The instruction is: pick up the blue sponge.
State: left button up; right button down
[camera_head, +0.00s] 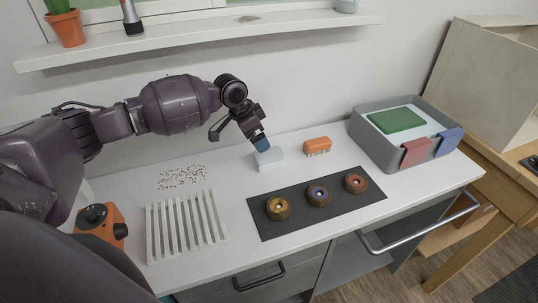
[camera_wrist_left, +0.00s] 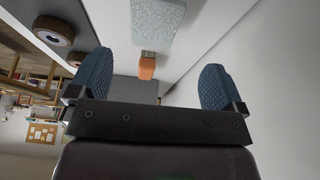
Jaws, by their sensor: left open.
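The sponge (camera_head: 271,159) is a pale blue block lying on the white counter near the wall. It also shows as a speckled pale blue block (camera_wrist_left: 158,20) at the top of the left wrist view. My left gripper (camera_head: 262,146) is just above and behind the sponge in the head view, with a blue fingertip overlapping its upper edge. In the left wrist view its two blue textured fingers (camera_wrist_left: 156,82) are wide apart with nothing held between them. I cannot tell whether a finger touches the sponge. My right gripper is out of view.
An orange brush (camera_head: 317,146) lies right of the sponge. A dark mat (camera_head: 260,222) with three wheels is in front. A white slatted rack (camera_head: 187,226) and scattered small bits (camera_head: 183,177) are left. A grey bin (camera_head: 372,149) stands right. A shelf (camera_head: 215,36) hangs above.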

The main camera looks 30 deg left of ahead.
aim_at(268, 154)
pick_arm(q)
jog(key=x, duration=0.4)
jog(key=shift+d+f, duration=0.15)
jog(key=shift+f, duration=0.2)
jog(key=x, duration=0.4)
jog(key=shift+s+d+b, duration=0.2)
jog(key=shift+s+b, duration=0.05)
jog(key=shift+b, duration=0.05)
jog(key=shift+w+d+f, duration=0.15)
jog(key=shift+w+f, duration=0.1)
jog(key=shift+f, duration=0.35)
jog(key=c, duration=1)
jog(key=shift+r, duration=0.1)
jog(key=shift+c, duration=0.2)
